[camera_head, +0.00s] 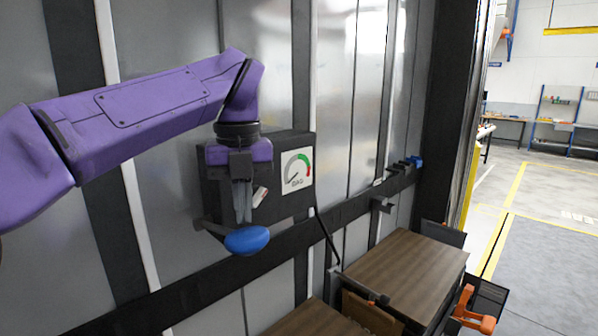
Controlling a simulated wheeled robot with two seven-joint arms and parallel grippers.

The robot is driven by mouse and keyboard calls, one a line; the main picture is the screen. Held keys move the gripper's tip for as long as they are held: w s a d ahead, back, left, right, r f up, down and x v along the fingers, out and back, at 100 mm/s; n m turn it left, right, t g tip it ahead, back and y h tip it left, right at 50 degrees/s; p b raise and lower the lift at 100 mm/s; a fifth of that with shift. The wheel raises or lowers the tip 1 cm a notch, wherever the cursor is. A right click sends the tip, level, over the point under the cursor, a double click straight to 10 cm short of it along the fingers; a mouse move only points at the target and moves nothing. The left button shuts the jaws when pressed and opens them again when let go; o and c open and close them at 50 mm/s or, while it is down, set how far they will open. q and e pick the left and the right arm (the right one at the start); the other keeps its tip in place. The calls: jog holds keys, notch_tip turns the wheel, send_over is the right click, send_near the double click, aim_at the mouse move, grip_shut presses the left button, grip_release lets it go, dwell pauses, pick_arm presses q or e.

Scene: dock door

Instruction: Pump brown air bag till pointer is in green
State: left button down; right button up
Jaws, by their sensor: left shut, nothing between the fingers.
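My left gripper (243,218) points down in front of a dark wall box, its fingers shut and empty. A blue rounded pump pad (246,241) is just below the fingertips; I cannot tell whether they touch it. A white gauge (297,172) on the box has a grey, green and red arc. Its pointer is at the lower left, outside the green. A dark hose (327,238) runs down from the box. A brown panel-like piece (371,314), perhaps the air bag, shows between two wood-topped loads, partly cut off by the frame. My right gripper is out of view.
A wood-topped load (402,270) stands at the lower right, another (305,320) at the bottom edge. A black rail (285,240) runs along the metal wall. An orange fitting (473,310) is at lower right. Open floor (545,262) lies beyond the doorway.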

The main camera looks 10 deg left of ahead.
aim_at(245, 231)
pick_arm(q)
jog(key=shift+f+b, duration=3.15)
jog(key=shift+f, duration=0.4)
jog(key=shift+r, duration=0.15)
notch_tip(245, 231, up, 6)
jog(key=p, duration=0.6)
jog(key=shift+w+r+p, duration=0.1)
jog(key=shift+r+p, duration=0.05)
jog(key=shift+p, duration=0.2)
jog(key=shift+r+p, duration=0.4)
jog(key=shift+p, duration=0.05)
jog(key=shift+f, duration=0.1)
